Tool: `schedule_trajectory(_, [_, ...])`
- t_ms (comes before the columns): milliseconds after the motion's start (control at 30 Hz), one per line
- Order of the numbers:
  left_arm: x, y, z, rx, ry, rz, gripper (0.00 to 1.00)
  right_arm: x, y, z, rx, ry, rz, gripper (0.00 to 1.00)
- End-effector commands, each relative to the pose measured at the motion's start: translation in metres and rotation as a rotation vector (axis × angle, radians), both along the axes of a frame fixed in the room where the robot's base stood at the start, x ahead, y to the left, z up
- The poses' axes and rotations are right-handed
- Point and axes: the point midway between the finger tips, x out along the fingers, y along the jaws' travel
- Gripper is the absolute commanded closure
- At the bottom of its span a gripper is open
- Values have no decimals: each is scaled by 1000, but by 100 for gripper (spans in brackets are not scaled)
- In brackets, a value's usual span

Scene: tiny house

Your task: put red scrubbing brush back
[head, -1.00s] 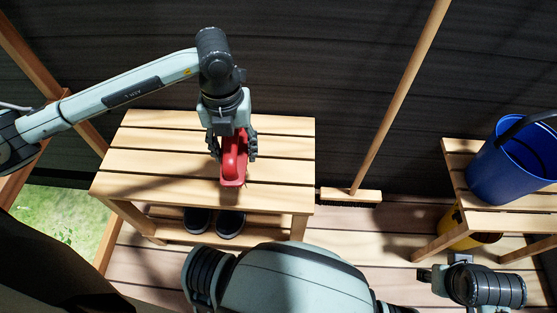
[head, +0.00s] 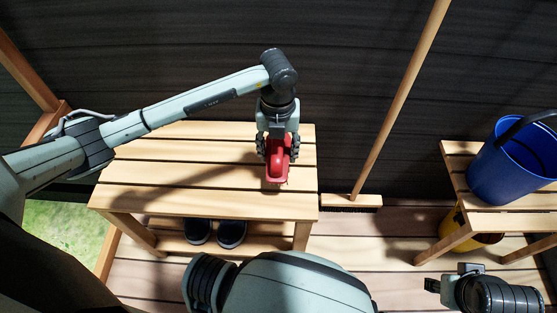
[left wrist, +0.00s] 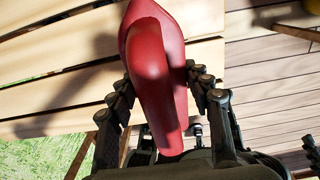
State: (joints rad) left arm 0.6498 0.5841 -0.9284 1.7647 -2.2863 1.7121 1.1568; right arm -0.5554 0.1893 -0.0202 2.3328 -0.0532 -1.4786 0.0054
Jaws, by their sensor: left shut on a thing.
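The red scrubbing brush (head: 277,160) is held by my left gripper (head: 277,147) above the right part of the slatted wooden bench. In the left wrist view the red brush (left wrist: 155,75) lies between the two dark fingers of my left gripper (left wrist: 165,95), which are shut on it. The brush's bristles are not visible.
The slatted bench (head: 170,185) has dark shoes (head: 215,232) on its lower shelf. A long-handled broom (head: 350,200) leans on the dark wall. A blue bucket (head: 510,165) stands on a small wooden table (head: 500,218) at right, with a yellow bucket (head: 485,238) below. The bench's left half is clear.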

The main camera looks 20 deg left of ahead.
Motion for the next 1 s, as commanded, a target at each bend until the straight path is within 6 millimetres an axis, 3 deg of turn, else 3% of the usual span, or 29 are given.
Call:
schedule_trajectory(367, [2,-1,-39,-1,1,0,77,-3,0,2,-1,1,0,60])
schedule_trajectory(767, [2,-1,-44,-1,-1,0,77,-4,0,2,-3,3,-3,60])
schedule_trajectory(800, [2,-1,-44,-1,-1,0,49,-5,-1,4,-4,4,-3,60])
schedule_trajectory(967, [2,-1,-44,-1,-1,1,30,-6,0,6,-4,4,-3,60])
schedule_trajectory(1000, [2,-1,-44,-1,-1,0,30,-6,0,6,-4,4,-3,60])
